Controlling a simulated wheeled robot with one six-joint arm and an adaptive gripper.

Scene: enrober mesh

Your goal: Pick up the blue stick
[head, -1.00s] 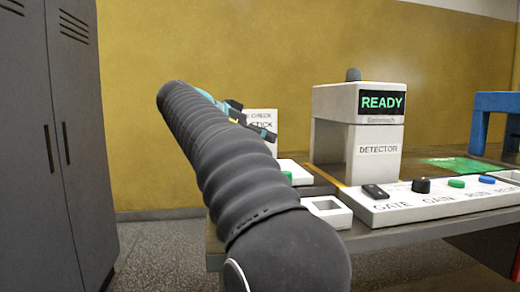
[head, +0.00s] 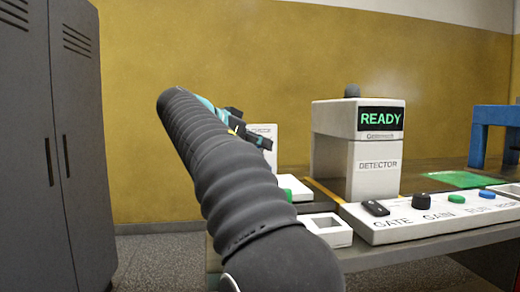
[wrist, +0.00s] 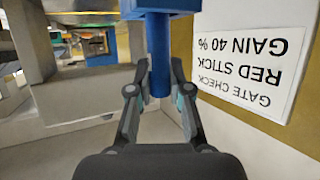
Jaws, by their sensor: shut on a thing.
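In the wrist view the blue stick (wrist: 158,60) stands between the two fingers of my gripper (wrist: 159,72), which are shut on its shaft. A wider blue block (wrist: 160,8) shows at the stick's end, at the top edge of that view. In the head view my gripper (head: 250,131) is partly hidden behind my arm, in front of a white sign. The stick cannot be made out there.
The white sign (wrist: 240,58) reads GATE CHECK, RED STICK, GAIN 40 %, upside down, close beside my gripper. A white detector (head: 373,165) showing READY, a control panel (head: 400,232), a square white holder (head: 327,230) and a blue stand (head: 482,130) are on the table.

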